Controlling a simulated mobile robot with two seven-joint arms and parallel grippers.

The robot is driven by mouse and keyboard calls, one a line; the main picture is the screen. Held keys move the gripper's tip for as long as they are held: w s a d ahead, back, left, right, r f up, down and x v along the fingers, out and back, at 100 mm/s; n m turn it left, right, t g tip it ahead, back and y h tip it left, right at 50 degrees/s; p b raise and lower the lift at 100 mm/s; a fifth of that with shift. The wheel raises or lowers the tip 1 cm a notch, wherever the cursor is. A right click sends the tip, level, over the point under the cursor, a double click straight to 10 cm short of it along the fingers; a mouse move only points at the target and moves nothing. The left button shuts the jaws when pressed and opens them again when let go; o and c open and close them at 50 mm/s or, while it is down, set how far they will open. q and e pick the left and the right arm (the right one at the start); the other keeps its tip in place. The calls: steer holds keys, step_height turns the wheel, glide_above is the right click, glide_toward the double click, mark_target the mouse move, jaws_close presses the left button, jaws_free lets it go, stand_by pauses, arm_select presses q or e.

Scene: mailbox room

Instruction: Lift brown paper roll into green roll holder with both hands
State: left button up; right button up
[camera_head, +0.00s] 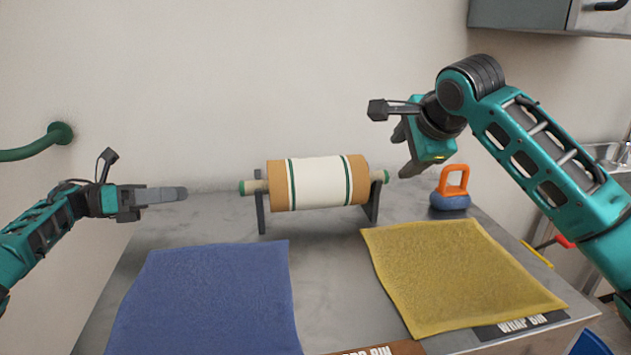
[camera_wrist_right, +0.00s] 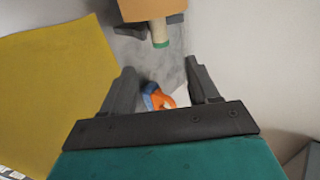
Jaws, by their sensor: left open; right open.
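The brown paper roll (camera_head: 280,187) has a white band with green stripes around its middle and a pale core with green ends. It lies level across a dark grey two-legged stand (camera_head: 371,203) at the back of the table. No green holder is clearly visible; only the core ends are green. My left gripper (camera_head: 183,194) is open and empty, left of the roll and apart from it. My right gripper (camera_head: 404,155) is open and empty, above and right of the roll's right end. The right wrist view shows its spread fingers (camera_wrist_right: 160,85) with the roll's core end (camera_wrist_right: 160,35) beyond them.
A blue cloth (camera_head: 205,300) and a yellow cloth (camera_head: 455,275) lie on the metal table (camera_head: 335,270). A blue object with an orange handle (camera_head: 452,182) stands right of the roll. A green rail (camera_head: 35,147) is on the left wall, and a sink (camera_head: 610,155) is at right.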

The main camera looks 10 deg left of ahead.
mark_target(384, 174)
arm_select(q)
steer(key=shift+x, duration=6.4)
arm_select(e)
steer(key=shift+x, duration=6.45)
steer(key=shift+w, duration=0.1)
arm_select(q)
jaws_close()
arm_select(e)
steer(key=shift+d, duration=0.1)
jaws_close()
arm_select(q)
steer(key=shift+r, duration=0.1)
arm_select(e)
steer(key=shift+r, duration=0.15)
